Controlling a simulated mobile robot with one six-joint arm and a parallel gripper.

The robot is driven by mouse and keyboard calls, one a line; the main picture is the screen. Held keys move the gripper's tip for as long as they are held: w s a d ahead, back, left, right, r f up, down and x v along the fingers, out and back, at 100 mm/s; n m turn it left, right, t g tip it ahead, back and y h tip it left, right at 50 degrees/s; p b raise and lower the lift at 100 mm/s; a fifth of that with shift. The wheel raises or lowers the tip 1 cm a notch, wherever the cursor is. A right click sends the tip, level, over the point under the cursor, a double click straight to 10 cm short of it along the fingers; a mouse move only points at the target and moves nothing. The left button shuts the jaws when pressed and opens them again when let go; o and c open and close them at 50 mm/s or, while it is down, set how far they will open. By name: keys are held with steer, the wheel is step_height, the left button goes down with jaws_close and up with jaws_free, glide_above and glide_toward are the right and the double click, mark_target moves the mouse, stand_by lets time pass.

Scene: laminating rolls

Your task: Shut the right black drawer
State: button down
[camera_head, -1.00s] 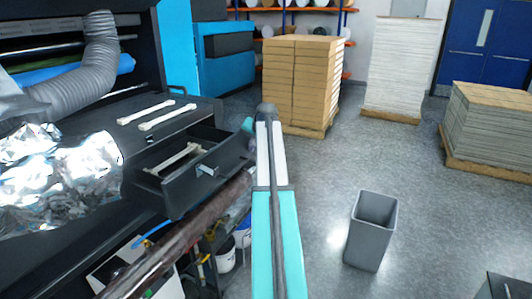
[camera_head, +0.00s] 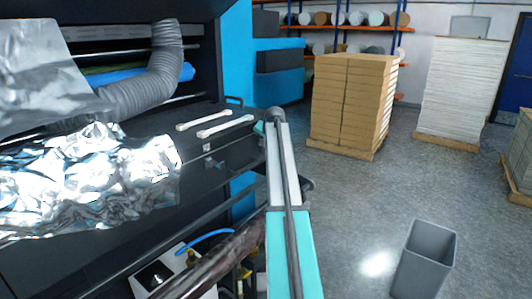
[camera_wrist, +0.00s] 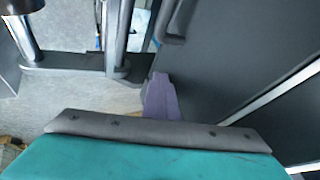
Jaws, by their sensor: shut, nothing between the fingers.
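The right black drawer (camera_head: 228,153) is in the side of the black machine, left of my arm in the head view. Its front looks flush or nearly flush with the body, and its inside no longer shows. A small light handle (camera_head: 207,148) shows on the dark face. My gripper (camera_wrist: 160,88) is shut and empty in the wrist view, its grey-purple fingers beside a large dark panel (camera_wrist: 235,50). Whether it touches the panel I cannot tell. In the head view my arm hides most of the gripper.
Two pale bars (camera_head: 203,122) lie on the machine top, beside crumpled silver foil (camera_head: 90,175). A dark roll (camera_head: 205,262) runs below the drawer. A grey bin (camera_head: 425,262) and a stack of boxes (camera_head: 352,102) stand to the right on open floor.

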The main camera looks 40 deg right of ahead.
steer(key=shift+w+r, duration=0.15)
steer(key=shift+w, duration=0.05)
steer(key=shift+w, duration=0.1)
stand_by(0.4)
steer(key=s, duration=0.5)
steer(key=shift+d+r, duration=0.15)
steer(key=shift+d, duration=0.1)
steer(key=b+v, duration=0.2)
steer(key=v, duration=0.7)
steer(key=shift+a, duration=0.1)
